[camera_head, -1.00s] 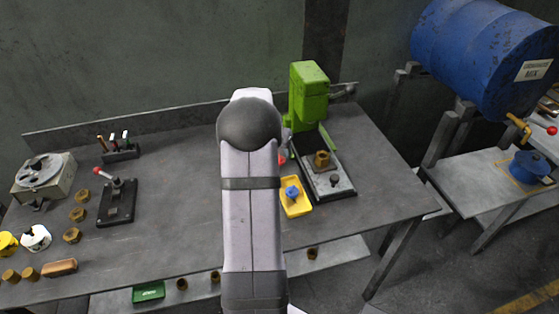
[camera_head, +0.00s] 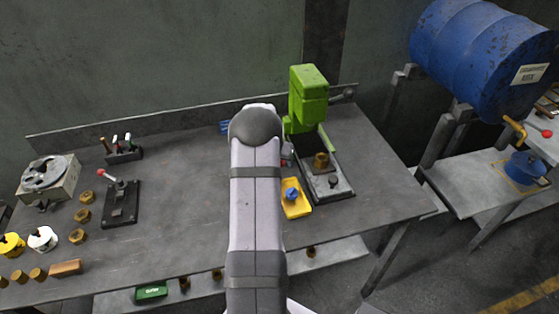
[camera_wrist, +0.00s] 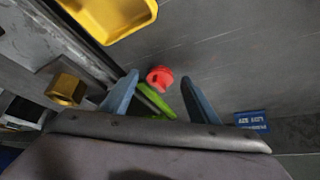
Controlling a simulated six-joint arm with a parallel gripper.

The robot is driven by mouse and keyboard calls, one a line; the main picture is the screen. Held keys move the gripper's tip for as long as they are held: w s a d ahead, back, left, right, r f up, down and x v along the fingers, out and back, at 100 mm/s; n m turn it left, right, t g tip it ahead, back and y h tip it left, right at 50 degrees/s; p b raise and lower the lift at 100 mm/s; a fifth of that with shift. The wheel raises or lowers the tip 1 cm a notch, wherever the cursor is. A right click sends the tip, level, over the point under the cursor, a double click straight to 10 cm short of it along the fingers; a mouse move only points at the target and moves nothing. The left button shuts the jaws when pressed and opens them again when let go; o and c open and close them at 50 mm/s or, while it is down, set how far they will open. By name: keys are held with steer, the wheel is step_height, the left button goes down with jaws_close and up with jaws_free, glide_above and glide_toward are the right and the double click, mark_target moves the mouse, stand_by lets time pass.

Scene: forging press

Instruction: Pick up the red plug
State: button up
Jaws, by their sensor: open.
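The red plug (camera_wrist: 160,78) shows in the wrist view as a small rounded red piece over the grey table, between the tips of my two fingers. My gripper (camera_wrist: 158,82) is open, with one blue-grey finger on each side of the plug. I see no finger clearly touching it, and its lower part is hard to make out. In the head view my arm covers the gripper; only a small bit of red (camera_head: 283,162) shows at the arm's right edge, beside the press.
The green press (camera_head: 308,95) with its metal base (camera_head: 345,186) stands close on the right. A yellow tray (camera_head: 299,211) holds a blue piece (camera_head: 292,194). The table left of my arm has clear room.

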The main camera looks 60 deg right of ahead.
steer(key=shift+f, duration=0.15)
steer(key=shift+c, duration=0.6)
steer(key=c, duration=0.6)
steer(key=shift+c, duration=0.2)
step_height(320, 180, up, 10)
steer(key=b, duration=0.3)
steer(key=s+d+r+m+g+b, duration=0.1)
steer(key=s+d+m+b, duration=0.1)
steer(key=s, duration=0.4)
steer(key=s+d+m+g+b, duration=0.1)
steer(key=s+d+m+g, duration=0.1)
steer(key=s, duration=0.5)
steer(key=shift+s+d+r+m+b, duration=0.2)
steer(key=shift+d+r+m+b, duration=0.3)
steer(key=shift+m, duration=0.5)
